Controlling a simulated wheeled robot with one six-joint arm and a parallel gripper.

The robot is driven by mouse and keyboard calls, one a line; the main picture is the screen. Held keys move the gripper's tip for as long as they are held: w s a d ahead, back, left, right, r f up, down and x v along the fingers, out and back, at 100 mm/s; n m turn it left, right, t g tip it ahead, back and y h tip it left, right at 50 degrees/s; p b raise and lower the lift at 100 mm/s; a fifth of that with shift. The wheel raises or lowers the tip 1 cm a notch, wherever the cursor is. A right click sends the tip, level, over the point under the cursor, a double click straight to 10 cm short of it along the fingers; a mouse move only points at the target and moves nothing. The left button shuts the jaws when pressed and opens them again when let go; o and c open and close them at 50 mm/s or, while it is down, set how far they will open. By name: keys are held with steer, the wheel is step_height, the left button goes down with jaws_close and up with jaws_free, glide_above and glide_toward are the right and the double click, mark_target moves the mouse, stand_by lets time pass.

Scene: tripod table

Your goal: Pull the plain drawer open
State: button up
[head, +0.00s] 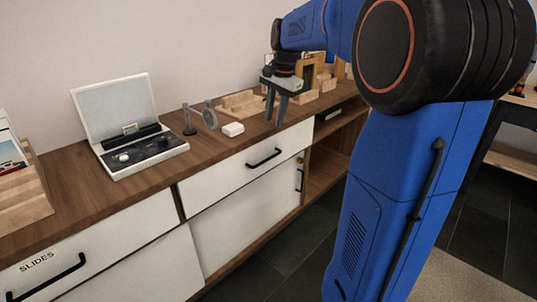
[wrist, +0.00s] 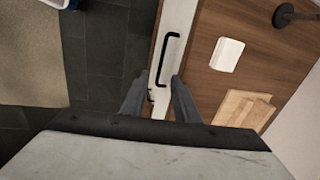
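The plain drawer (head: 230,172) has a white, unlabelled front and a black bar handle (head: 264,158). It looks shut, flush with the wooden sideboard. My gripper (head: 276,120) points down over the sideboard's front edge, above and slightly right of the handle in the head view. Its two fingers are apart with nothing between them. In the wrist view, the handle (wrist: 168,55) lies just ahead of the open gripper (wrist: 159,88), apart from the fingers, on the narrow white drawer front (wrist: 181,18).
A drawer labelled SLIDES (head: 95,262) is at left. On the sideboard top stand an open-lidded device (head: 140,150), a small white box (head: 233,129), a magnifier-like stand (head: 209,115) and wooden trays (head: 242,103). The dark floor (head: 275,255) in front is clear.

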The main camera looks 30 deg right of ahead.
steer(key=w+d, duration=0.1)
glide_toward(269, 153)
steer(key=shift+m, duration=0.4)
steer(key=s+a+f, duration=0.1)
steer(key=f, duration=0.1)
steer(key=s+a+f, duration=0.1)
steer(key=f, duration=0.1)
steer(key=s+a+f, duration=0.1)
steer(key=f, duration=0.1)
steer(key=shift+a+f, duration=0.1)
steer(key=shift+a, duration=0.2)
steer(key=shift+c, duration=0.3)
jaws_close()
